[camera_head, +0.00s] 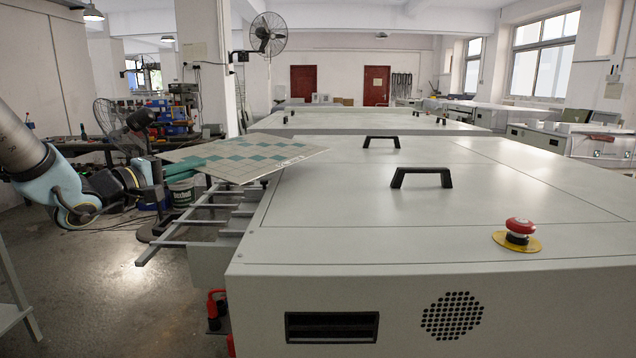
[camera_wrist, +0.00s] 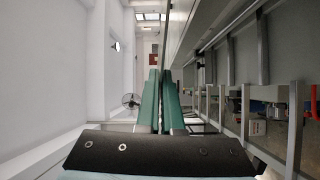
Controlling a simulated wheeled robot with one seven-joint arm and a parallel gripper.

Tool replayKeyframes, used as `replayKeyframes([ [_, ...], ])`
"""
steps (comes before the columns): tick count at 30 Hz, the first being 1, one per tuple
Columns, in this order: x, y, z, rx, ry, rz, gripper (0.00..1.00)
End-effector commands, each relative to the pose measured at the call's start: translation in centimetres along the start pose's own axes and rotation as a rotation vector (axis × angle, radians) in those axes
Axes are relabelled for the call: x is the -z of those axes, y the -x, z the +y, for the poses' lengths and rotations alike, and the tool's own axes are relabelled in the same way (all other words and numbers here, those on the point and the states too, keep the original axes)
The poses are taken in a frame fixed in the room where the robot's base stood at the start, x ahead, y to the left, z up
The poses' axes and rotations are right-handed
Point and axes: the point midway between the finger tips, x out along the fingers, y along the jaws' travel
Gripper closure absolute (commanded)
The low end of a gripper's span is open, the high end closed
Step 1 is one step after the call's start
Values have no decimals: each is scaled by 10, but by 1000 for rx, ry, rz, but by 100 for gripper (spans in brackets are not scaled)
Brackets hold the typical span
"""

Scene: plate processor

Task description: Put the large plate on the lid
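The large plate (camera_head: 245,158) is a thin sheet with a teal and beige check pattern. In the head view it is roughly level, left of the lid, with its right part reaching over the lid's left edge. My gripper (camera_head: 192,162) is at the plate's left side, its green fingers partly hidden by the plate. In the wrist view the green fingers (camera_wrist: 161,85) are close together; the plate is not clearly visible between them. The lid (camera_head: 340,205) is the flat, pale grey top of the machine, with black handles (camera_head: 421,178).
Metal rails (camera_head: 190,232) stick out from the machine's left side below the plate. A red emergency button (camera_head: 519,227) stands on the near right of the machine top. The lid surface around the handles is otherwise clear.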

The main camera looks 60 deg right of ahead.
Motion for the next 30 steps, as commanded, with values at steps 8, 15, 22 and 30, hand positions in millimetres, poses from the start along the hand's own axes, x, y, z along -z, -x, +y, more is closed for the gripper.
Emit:
replayKeyframes([
  [8, -75, -37, 43, -13, 90, -202, 100],
  [15, -96, -16, 50, -12, 105, -273, 100],
  [22, -102, -13, 11, -13, 109, -282, 100],
  [30, -105, -13, -18, -15, 104, -281, 100],
])
